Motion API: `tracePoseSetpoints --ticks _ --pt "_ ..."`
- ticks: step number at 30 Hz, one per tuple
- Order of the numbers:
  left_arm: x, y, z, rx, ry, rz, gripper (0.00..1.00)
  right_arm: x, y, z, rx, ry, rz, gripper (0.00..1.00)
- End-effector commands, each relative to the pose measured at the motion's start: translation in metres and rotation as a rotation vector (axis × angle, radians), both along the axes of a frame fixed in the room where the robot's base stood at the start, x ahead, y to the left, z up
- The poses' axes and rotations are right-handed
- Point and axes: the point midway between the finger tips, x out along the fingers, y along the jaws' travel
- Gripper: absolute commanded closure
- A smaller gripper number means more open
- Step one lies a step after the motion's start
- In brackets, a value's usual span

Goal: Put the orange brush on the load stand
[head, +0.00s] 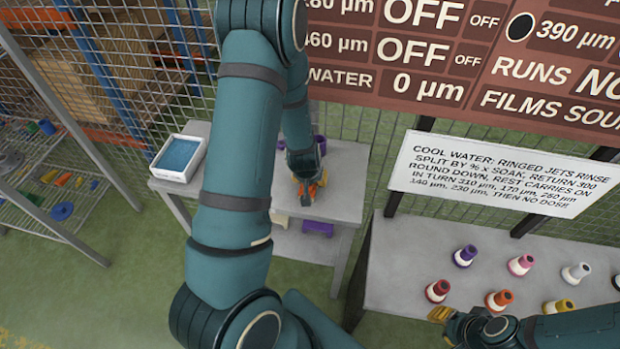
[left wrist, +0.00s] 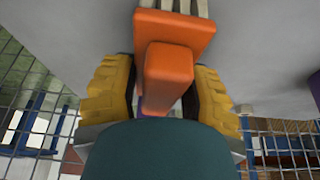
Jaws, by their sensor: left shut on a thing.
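My left gripper (head: 309,190) is low over the right part of a grey table (head: 340,199). In the left wrist view it is shut on the orange brush (left wrist: 168,75), with a yellow finger on each side of the handle. Pale bristles show at the top edge of that view, close to a grey surface; I cannot tell if they touch it. In the head view the brush is small and partly hidden by the gripper. My right gripper (head: 442,315) is at the lower right; its opening is not clear. I cannot tell which surface is the load stand.
A white tray with a blue inside (head: 180,158) stands on the table's left end. Purple items (head: 318,228) show by and below the table. A grey bench (head: 400,268) at right holds several coloured, ringed pieces. A wire shelf (head: 45,180) with small parts stands left.

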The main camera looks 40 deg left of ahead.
Motion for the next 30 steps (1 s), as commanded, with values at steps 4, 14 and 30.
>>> tracePoseSetpoints --ticks 4,14,30 --pt "0.0 0.0 -0.001 0.0 0.0 0.0 0.86 0.0 0.0 -0.001 0.0 0.0 0.0 0.71" --pt "0.0 0.0 -0.003 0.0 0.001 0.0 0.26 -0.001 0.0 -0.003 0.0 0.002 0.001 0.71" --pt "-0.017 -0.01 0.053 0.0 -0.002 -0.001 0.26 0.005 -0.001 0.019 -0.003 -0.012 -0.01 0.71"
